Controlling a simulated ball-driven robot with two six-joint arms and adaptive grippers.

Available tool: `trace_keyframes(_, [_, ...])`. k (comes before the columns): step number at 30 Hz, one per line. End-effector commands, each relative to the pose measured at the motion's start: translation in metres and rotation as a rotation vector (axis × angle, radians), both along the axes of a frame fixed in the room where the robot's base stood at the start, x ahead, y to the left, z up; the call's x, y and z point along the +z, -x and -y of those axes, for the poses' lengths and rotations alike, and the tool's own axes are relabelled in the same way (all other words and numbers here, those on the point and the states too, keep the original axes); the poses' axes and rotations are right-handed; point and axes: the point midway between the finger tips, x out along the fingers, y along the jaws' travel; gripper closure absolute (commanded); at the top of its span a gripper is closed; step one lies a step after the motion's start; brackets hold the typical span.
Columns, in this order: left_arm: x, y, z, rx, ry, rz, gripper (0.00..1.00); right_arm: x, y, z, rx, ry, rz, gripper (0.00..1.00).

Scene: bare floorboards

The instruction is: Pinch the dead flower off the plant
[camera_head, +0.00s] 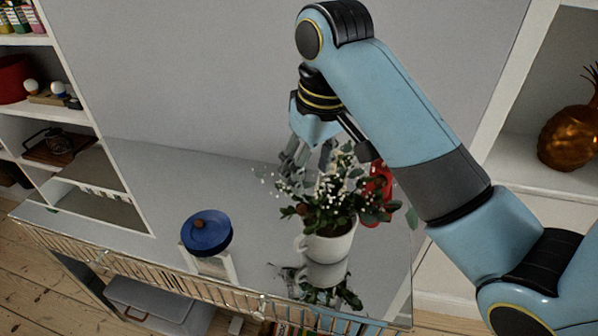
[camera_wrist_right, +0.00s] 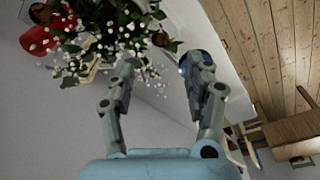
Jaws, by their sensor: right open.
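The plant (camera_head: 335,195), with dark green leaves and tiny white blossoms, stands upright in a white pot (camera_head: 330,246) on a glossy grey surface. A small brownish-red head (camera_head: 302,208) shows at its left side; I cannot tell for sure that it is the dead flower. A brown head (camera_wrist_right: 160,39) also shows among the leaves in the right wrist view. My right gripper (camera_head: 306,160) is at the plant's top, behind its upper leaves, which partly hide the fingers. In the wrist view its open fingers (camera_wrist_right: 160,66) point at the foliage with nothing held between them.
A blue lidded jar (camera_head: 207,232) stands left of the pot. A red object (camera_head: 379,192) is close behind the plant on the right, partly hidden by leaves. A thin metal railing (camera_head: 150,271) runs along the surface's front edge. The surface's left part is clear.

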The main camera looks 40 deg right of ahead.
Motion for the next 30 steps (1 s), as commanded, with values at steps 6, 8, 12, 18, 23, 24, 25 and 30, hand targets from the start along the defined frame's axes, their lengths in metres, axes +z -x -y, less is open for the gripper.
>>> trace_keyframes(6, [-0.001, 0.059, 0.003, 0.004, 0.004, -0.085, 0.56, -0.043, -0.005, -0.001, -0.002, -0.001, -0.006, 0.48])
trace_keyframes(8, [0.0, 0.065, 0.003, 0.004, 0.004, -0.092, 0.56, -0.054, -0.007, -0.001, -0.001, -0.001, -0.006, 0.48])
trace_keyframes(12, [0.003, 0.052, 0.003, 0.004, 0.004, -0.074, 0.56, -0.074, -0.011, -0.001, 0.0, -0.001, -0.003, 0.48])
trace_keyframes(18, [0.008, 0.019, 0.004, 0.001, 0.004, -0.023, 0.56, -0.09, -0.013, -0.001, 0.0, 0.0, -0.001, 0.48])
trace_keyframes(23, [0.007, 0.022, 0.003, 0.002, 0.003, -0.029, 0.56, -0.092, -0.014, -0.001, 0.0, 0.0, -0.001, 0.48])
trace_keyframes(24, [0.007, 0.024, 0.003, 0.002, 0.003, -0.033, 0.56, -0.092, -0.014, -0.001, 0.0, 0.0, -0.001, 0.48])
trace_keyframes(25, [0.007, 0.026, 0.003, 0.002, 0.003, -0.036, 0.56, -0.092, -0.014, -0.001, 0.0, 0.0, -0.001, 0.48])
trace_keyframes(30, [0.006, 0.038, 0.002, 0.003, 0.003, -0.053, 0.56, -0.092, -0.014, -0.001, -0.001, 0.0, -0.001, 0.62])
